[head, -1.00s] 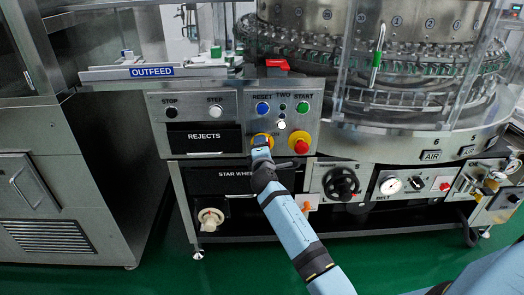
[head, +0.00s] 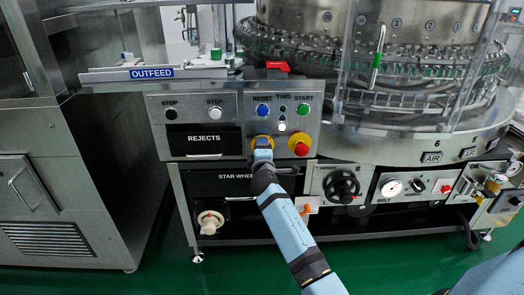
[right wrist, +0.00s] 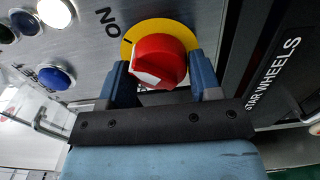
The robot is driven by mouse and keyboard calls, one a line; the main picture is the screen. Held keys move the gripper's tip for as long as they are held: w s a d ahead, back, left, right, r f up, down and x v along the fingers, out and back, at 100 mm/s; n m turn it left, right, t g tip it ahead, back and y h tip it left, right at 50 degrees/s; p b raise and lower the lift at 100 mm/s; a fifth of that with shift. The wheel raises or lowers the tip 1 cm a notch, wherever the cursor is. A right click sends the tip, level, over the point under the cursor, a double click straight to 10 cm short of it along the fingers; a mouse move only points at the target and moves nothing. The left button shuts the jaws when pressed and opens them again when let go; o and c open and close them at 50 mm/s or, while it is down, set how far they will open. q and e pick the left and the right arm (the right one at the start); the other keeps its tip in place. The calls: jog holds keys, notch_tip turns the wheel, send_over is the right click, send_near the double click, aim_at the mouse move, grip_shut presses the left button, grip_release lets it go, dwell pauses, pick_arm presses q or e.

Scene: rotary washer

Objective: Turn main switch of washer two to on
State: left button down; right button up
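The main switch of washer two is a red knob (right wrist: 160,60) with a white pointer on a yellow disc (right wrist: 130,48). In the right wrist view the pointer faces lower left, apart from the tick beside the ON label (right wrist: 107,22). My right gripper (right wrist: 163,82) has one finger on each side of the knob. A narrow gap shows at the right finger; contact at the left finger is unclear. In the head view my right gripper (head: 262,143) covers most of the switch, and some yellow (head: 262,139) shows above it. My left gripper is not in view.
A red and yellow stop button (head: 299,146) sits just right of the switch. Blue RESET (head: 263,108) and green START (head: 303,109) buttons are above. The REJECTS plate (head: 204,139) is left, and the STAR WHEELS panel (head: 230,183) is below.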

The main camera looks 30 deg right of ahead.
jog(key=o, duration=0.3)
